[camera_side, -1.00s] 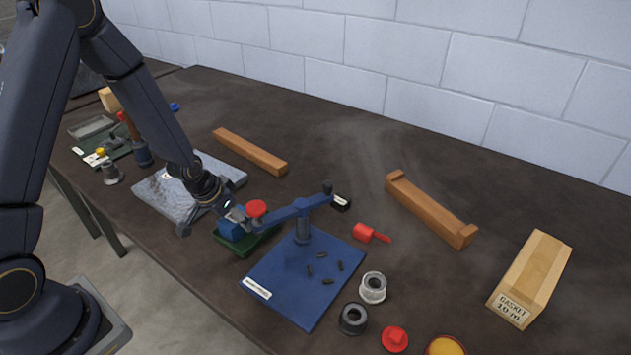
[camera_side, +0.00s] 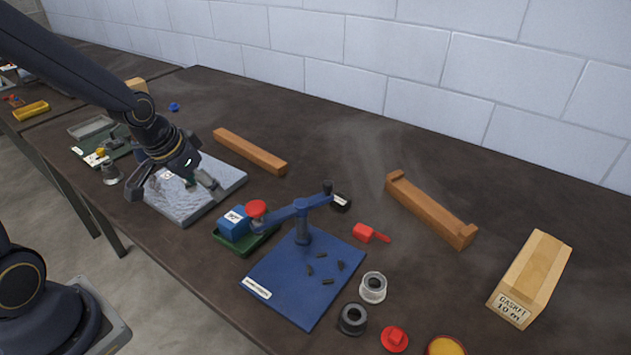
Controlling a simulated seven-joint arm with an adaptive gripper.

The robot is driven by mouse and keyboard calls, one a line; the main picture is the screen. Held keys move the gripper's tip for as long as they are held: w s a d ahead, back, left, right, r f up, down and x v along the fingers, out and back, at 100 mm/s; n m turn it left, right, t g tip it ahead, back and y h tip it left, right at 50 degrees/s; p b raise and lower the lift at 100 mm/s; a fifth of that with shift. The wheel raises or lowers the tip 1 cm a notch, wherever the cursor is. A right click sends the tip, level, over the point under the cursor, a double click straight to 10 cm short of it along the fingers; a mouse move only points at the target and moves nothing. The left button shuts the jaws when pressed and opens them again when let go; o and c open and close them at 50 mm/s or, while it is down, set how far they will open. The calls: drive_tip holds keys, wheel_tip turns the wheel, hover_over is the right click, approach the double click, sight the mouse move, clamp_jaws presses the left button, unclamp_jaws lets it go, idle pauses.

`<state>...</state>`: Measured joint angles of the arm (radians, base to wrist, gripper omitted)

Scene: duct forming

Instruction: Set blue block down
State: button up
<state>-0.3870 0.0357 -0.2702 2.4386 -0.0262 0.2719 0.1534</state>
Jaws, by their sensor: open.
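The blue block (camera_side: 234,223), with a white label on top, sits in the green tray (camera_side: 262,238) at the left of the blue base plate. My gripper (camera_side: 176,192) is open and empty above the grey metal sheet (camera_side: 218,185), to the left of the blue block and clear of it. The block's lower part is hidden by the tray's rim.
A blue lever stand with a red knob (camera_side: 257,209) rises from the blue plate (camera_side: 293,284), its arm reaching close to the block. Wooden bars (camera_side: 250,151) lie behind. Rings (camera_side: 373,288) and a gasket box (camera_side: 530,279) stand at right. The back middle table is clear.

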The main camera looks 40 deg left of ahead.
drive_tip(key=s+d+r+t, duration=0.1)
drive_tip(key=s+d+r, duration=0.2)
drive_tip(key=s+r, duration=0.9)
drive_tip(key=shift+s+d+r, duration=0.3)
drive_tip(key=shift+s+r, duration=0.05)
drive_tip(key=shift+r, duration=0.3)
